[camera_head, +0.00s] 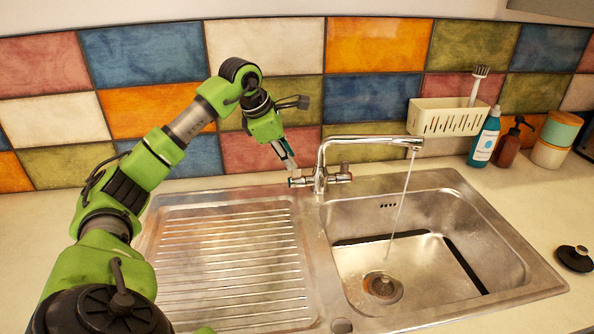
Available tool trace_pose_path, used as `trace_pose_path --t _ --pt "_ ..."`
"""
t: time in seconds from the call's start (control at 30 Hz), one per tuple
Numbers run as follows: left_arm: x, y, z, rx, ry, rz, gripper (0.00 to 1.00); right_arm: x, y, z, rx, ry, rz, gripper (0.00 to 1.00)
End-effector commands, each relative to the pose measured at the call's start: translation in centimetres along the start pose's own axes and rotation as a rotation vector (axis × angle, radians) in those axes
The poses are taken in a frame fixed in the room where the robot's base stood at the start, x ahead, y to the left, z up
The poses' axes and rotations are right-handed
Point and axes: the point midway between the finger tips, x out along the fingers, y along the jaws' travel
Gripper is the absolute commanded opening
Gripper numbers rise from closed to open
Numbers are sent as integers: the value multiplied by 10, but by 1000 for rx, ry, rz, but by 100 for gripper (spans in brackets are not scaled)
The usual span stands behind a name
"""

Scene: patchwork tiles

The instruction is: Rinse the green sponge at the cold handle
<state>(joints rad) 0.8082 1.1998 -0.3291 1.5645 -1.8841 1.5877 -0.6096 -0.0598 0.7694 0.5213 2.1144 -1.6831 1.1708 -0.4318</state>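The steel mixer tap (320,165) stands behind the sink, with a left handle (300,182) and a right handle (341,177). Which one is cold is too small to tell. A thin stream of water (402,195) runs from the spout into the right-hand basin (420,270). My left gripper (286,158) points down just above and behind the left handle, close to it; contact is unclear. Its fingers are small and seen from the side, so open or shut cannot be told. I see no green sponge. My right gripper is out of view.
A ribbed steel drainboard (230,260) lies left of the basin. A cream caddy (448,118) with a brush (479,82) hangs at the wall. A blue bottle (484,138), brown dispenser (510,145) and stacked tubs (554,140) stand at right. A black stopper (575,257) lies on the right counter.

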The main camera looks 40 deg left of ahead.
Motion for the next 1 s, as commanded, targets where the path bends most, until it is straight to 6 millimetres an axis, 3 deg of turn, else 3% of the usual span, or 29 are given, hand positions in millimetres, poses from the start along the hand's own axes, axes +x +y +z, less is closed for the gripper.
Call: trace_pose_path --t 0.2,0.4,0.77,0.83,0.87,1.0 --pt "42 -1 0 -1 0 -4 22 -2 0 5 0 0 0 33" --pt "63 0 0 -2 -1 -1 22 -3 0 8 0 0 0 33" --pt "68 0 0 0 -2 -1 22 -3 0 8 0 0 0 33" --pt "68 0 0 0 -2 0 3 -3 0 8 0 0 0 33" --pt "68 0 0 0 -2 0 0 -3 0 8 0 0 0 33" --pt "68 0 0 0 -1 -1 0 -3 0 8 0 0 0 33"
